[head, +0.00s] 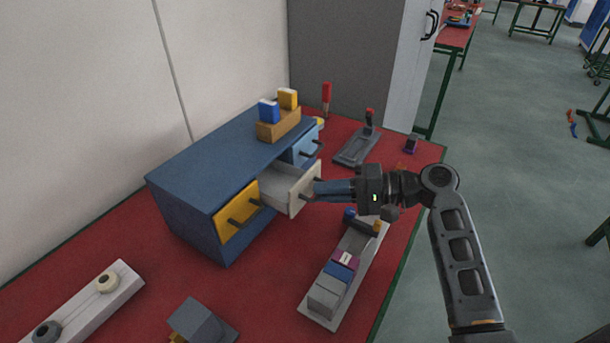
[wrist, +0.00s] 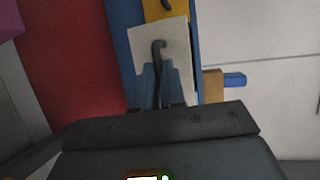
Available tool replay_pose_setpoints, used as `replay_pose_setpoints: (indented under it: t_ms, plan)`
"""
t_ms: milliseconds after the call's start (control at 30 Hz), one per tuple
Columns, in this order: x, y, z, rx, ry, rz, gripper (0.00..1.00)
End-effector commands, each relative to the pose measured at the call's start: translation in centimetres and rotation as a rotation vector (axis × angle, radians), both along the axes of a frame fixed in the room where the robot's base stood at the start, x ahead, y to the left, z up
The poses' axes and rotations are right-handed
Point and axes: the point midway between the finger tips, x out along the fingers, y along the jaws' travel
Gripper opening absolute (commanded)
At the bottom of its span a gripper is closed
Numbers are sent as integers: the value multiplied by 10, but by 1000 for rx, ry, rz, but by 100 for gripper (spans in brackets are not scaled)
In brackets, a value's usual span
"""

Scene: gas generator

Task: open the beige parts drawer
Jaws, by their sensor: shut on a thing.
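The beige parts drawer (head: 297,195) is the middle drawer of a blue cabinet (head: 220,150) on the red table. It stands partly pulled out, with its inside showing from above. My gripper (head: 318,189) is at the drawer's front, shut on its dark handle. In the wrist view the beige drawer front (wrist: 175,48) faces me, and the hooked handle (wrist: 158,62) rises between my two blue-grey fingers (wrist: 159,85). The fingers hide the lower part of the handle.
A yellow drawer (head: 237,215) and a blue drawer (head: 305,147) flank it, both with handles. A wooden block with coloured pieces (head: 279,125) sits on the cabinet. A grey tray of blocks (head: 345,275) lies in front, below my gripper. A grey fixture (head: 357,147) stands behind.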

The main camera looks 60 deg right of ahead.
Motion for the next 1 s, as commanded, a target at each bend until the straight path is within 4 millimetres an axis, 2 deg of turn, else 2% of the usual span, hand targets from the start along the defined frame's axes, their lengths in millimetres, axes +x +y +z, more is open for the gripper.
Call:
replay_pose_setpoints:
  t_ms: [33,133,467,500,733,1000]
  plan:
    - [-11,-1,0,2,8,-6,0]
    - [-22,-1,-1,0,5,-3,0]
    - [-26,-1,-1,-1,3,-3,0]
    - [-26,-1,-1,-1,3,-3,12]
    - [-25,-1,-1,-1,1,-2,34]
    - [-26,-2,0,0,0,-2,35]
